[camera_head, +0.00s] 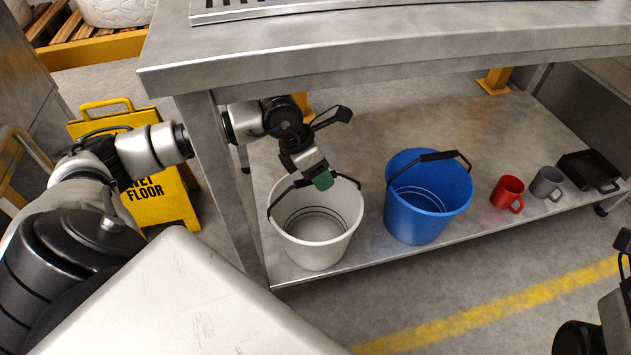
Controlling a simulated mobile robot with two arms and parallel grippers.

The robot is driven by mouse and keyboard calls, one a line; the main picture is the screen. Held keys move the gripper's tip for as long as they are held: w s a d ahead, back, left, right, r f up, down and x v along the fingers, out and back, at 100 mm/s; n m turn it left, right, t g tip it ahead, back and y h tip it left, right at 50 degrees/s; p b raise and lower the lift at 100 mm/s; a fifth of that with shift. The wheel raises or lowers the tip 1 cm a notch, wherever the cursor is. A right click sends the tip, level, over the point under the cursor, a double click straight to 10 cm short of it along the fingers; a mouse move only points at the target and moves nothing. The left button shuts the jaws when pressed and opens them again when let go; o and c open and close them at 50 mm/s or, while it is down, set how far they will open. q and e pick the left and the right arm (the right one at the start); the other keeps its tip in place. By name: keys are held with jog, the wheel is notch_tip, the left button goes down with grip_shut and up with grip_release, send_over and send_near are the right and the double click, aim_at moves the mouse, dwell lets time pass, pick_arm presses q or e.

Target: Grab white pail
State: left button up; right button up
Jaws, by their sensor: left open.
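The white pail (315,245) stands upright and empty on the lower shelf of the steel bench, near its left front corner. Its thin black bail handle is raised toward the rear, and its black grip lies partly behind my gripper. My left gripper (321,179) is open and reaches in under the bench top from the left, pointing down at the pail's far rim and handle. A green fingertip pad overlaps the handle in the picture. I cannot tell whether it touches. Only dark and grey parts of my right arm show at the right edge; its gripper is not visible.
A blue bucket (428,205) stands close to the pail's right. Beyond it are a red mug (507,192), a grey mug (546,183) and a black tray (588,171). The bench leg (222,185) and bench top (400,40) border my left arm. A yellow wet-floor sign (160,205) stands left.

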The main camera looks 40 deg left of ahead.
pick_arm(q)
jog(key=shift+x, duration=0.95)
jog(key=shift+c, duration=0.2)
grip_shut()
